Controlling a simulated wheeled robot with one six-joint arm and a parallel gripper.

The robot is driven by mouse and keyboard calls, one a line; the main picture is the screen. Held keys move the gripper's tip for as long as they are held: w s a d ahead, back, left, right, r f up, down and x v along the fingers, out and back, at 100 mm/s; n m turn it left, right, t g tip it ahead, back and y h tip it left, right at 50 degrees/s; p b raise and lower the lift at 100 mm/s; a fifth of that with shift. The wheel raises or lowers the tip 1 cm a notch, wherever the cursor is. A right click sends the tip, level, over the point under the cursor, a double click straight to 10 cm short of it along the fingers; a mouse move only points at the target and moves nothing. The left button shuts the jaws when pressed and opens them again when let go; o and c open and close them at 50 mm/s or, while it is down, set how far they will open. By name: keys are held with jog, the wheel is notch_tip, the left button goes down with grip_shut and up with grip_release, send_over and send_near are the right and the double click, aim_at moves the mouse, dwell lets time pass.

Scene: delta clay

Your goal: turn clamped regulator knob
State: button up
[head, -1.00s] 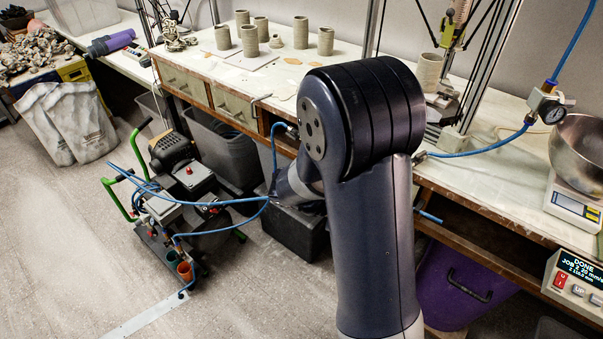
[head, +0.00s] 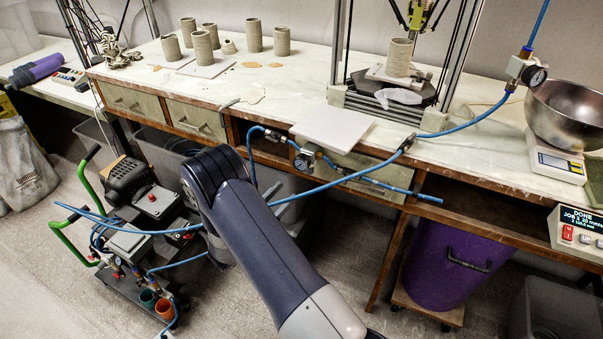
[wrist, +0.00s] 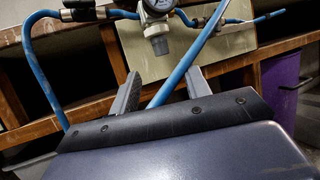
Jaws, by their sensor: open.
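A grey regulator with a round gauge (head: 302,162) sits in a blue air line at the bench's front edge. In the wrist view the regulator body (wrist: 156,29) hangs below its gauge, with a grey knob (wrist: 160,46) at its lower end. My gripper (wrist: 164,86) is open, its two fingers apart and below the knob in the picture, not touching it. A blue hose (wrist: 181,72) runs between the fingers in the picture; its depth I cannot tell. In the head view my arm hides the gripper.
A second regulator with a gauge (head: 527,72) is at the right, near a steel bowl (head: 568,112). A compressor cart (head: 135,235) stands left of my arm. A purple bin (head: 445,270) is under the bench. Clay cylinders (head: 202,48) stand on the bench top.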

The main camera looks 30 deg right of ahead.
jog(key=x, duration=0.9)
jog(key=shift+p, duration=0.35)
jog(key=shift+d, duration=0.15)
jog(key=shift+c, duration=0.2)
jog(key=c, duration=0.9)
